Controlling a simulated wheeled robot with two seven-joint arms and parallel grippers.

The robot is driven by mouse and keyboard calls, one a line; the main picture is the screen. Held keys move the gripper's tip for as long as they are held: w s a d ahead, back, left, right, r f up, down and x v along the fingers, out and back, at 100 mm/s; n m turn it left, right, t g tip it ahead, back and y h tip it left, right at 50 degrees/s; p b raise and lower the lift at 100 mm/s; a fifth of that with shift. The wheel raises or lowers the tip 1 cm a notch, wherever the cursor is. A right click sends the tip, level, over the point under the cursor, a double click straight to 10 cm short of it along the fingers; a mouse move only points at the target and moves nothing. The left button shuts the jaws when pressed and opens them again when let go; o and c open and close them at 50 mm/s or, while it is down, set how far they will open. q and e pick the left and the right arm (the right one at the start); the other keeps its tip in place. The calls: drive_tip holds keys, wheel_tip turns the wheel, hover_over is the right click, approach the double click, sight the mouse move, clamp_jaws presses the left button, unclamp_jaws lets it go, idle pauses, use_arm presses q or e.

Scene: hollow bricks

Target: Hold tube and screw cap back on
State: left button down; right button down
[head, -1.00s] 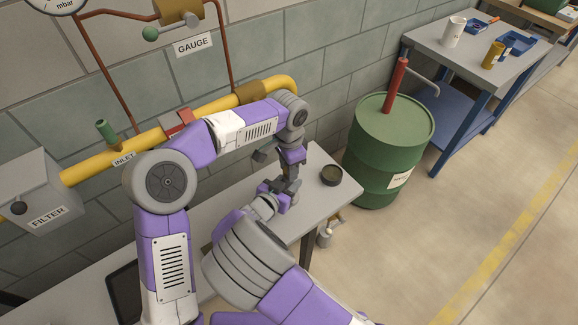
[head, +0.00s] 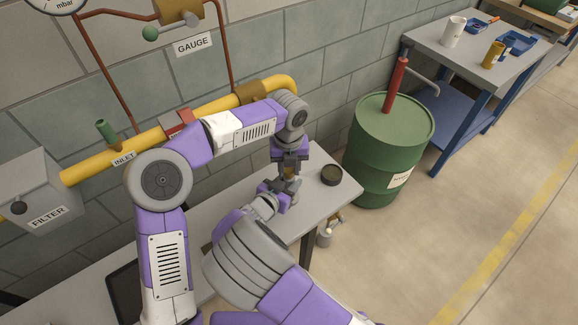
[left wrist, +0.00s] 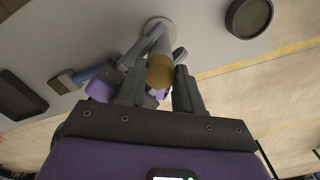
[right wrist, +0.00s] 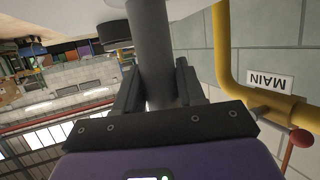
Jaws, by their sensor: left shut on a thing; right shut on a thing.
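A brown-gold cap (left wrist: 160,72) sits between the fingers of my left gripper (left wrist: 158,88), which is shut on it from above. A grey tube (right wrist: 150,50) stands upright between the fingers of my right gripper (right wrist: 155,85), which is shut around it from the side. In the head view my left gripper (head: 289,162) is directly above my right gripper (head: 282,190), with a little of the cap (head: 290,172) showing between them. The cap is in line with the tube's top. Whether its thread is engaged cannot be told.
A round dark dish (head: 331,175) stands on the grey table (head: 318,203) just right of the grippers. A dark tray (head: 125,292) lies at the table's left. A yellow pipe (head: 150,146) runs along the wall behind. A green drum (head: 388,150) stands beyond the table's right end.

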use_arm(q)
drive_tip(key=m, duration=0.5)
drive_tip(key=c, duration=0.7)
unclamp_jaws()
drive_tip(key=shift+r, duration=0.1)
wheel_tip(320, 180, up, 12)
drive_tip(key=shift+f, duration=0.1)
use_arm(e)
drive_tip(key=c, duration=0.6)
unclamp_jaws()
